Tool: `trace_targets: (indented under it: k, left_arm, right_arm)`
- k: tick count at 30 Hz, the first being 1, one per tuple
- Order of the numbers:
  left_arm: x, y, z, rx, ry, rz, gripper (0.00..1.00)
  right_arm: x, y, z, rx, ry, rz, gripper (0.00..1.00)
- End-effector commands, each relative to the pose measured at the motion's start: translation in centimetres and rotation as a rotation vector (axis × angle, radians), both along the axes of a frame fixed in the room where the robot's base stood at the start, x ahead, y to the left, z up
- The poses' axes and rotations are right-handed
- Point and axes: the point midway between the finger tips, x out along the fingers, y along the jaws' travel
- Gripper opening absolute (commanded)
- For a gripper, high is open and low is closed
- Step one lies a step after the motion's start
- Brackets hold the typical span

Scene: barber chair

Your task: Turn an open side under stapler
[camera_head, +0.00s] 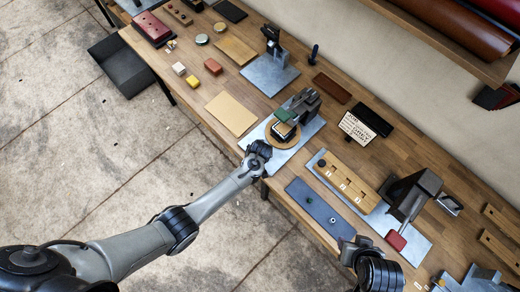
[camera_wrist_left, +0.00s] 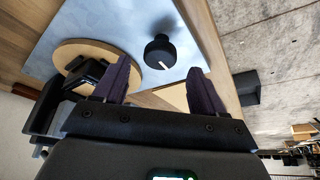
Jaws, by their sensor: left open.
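The stapler, a dark machine with a green top part (camera_head: 286,115), stands on a grey-blue plate (camera_head: 310,131) at the bench's front edge. A round wooden disc (camera_head: 271,136) lies under its front, with a small dark-framed piece (camera_head: 285,131) on it. My left gripper (camera_head: 262,147) is at the plate's near edge. In the left wrist view my left gripper (camera_wrist_left: 158,85) is open and empty. A black knob with a pale line (camera_wrist_left: 160,52) stands on the plate beyond its fingertips, apart from them. The disc (camera_wrist_left: 72,52) is left of the knob there. My right gripper (camera_head: 352,248) is low in the head view, its fingers unclear.
A tan sheet (camera_head: 231,114) lies left of the plate. A blue-grey mat (camera_head: 318,208) and a wooden strip with slots (camera_head: 345,182) lie to the right. A lettered white card (camera_head: 357,128) stands behind. A dark press (camera_head: 412,193) is farther right. Open floor lies in front of the bench.

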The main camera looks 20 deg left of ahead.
Motion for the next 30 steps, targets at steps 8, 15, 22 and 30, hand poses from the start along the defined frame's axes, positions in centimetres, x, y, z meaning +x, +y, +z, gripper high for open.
trace_targets:
  k: [8, 15, 22, 30]
  left_arm:
    - [-1.5, -0.6, 4.1, 0.000, -0.001, 0.000, 0.71]
    - [-2.4, -0.9, 6.4, 0.000, -0.002, 0.000, 0.71]
    - [-2.7, -1.1, 6.9, 0.000, 0.000, 0.000, 0.71]
    - [-2.7, -1.1, 6.9, 0.000, 0.000, 0.000, 0.71]
  right_arm:
    - [0.0, 0.1, 0.8, 0.003, -0.001, -0.001, 0.43]
    - [0.0, 0.0, 0.9, 0.001, 0.000, -0.001, 0.43]
    - [0.0, -0.1, 0.9, -0.004, -0.001, 0.003, 0.43]
    - [0.0, -0.2, 0.9, -0.008, 0.000, 0.005, 0.43]
